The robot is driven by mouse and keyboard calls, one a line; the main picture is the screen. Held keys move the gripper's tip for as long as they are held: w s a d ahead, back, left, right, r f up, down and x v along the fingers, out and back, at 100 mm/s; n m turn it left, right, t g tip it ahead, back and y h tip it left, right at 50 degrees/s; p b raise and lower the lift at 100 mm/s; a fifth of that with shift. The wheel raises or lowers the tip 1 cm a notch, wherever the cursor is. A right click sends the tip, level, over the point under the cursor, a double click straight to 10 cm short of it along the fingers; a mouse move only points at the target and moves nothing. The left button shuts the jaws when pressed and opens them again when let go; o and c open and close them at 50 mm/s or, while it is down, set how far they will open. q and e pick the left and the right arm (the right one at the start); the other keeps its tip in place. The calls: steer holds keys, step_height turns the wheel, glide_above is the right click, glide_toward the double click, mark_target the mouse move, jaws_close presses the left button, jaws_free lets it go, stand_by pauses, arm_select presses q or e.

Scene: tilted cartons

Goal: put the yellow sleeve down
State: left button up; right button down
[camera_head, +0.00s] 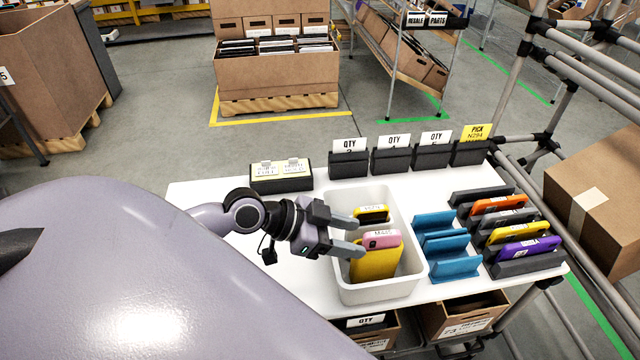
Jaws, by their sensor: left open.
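A white bin (408,284) stands on the white table. A yellow sleeve (372,266) stands in the front part of the bin, with a pink phone-like item (382,239) showing at its top. Another yellow item (366,216) with a dark edge stands farther back in the bin. My left gripper (346,236) is open, its fingers reaching over the bin's left wall. No item shows between its fingertips. One finger lies close to the pink item; I cannot tell whether they touch. My right gripper is not in view.
Blue holders (440,243) without visible items stand right of the bin. A dark rack (530,263) beyond them holds orange, yellow and purple items. Black label boxes (348,164) line the table's back. A metal frame and carton (600,190) border the right.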

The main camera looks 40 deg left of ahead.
arm_select(q)
steer(key=v, duration=0.6)
steer(key=shift+r, duration=0.15)
steer(key=shift+s+a, duration=0.1)
steer(key=shift+s, duration=0.1)
stand_by(0.5)
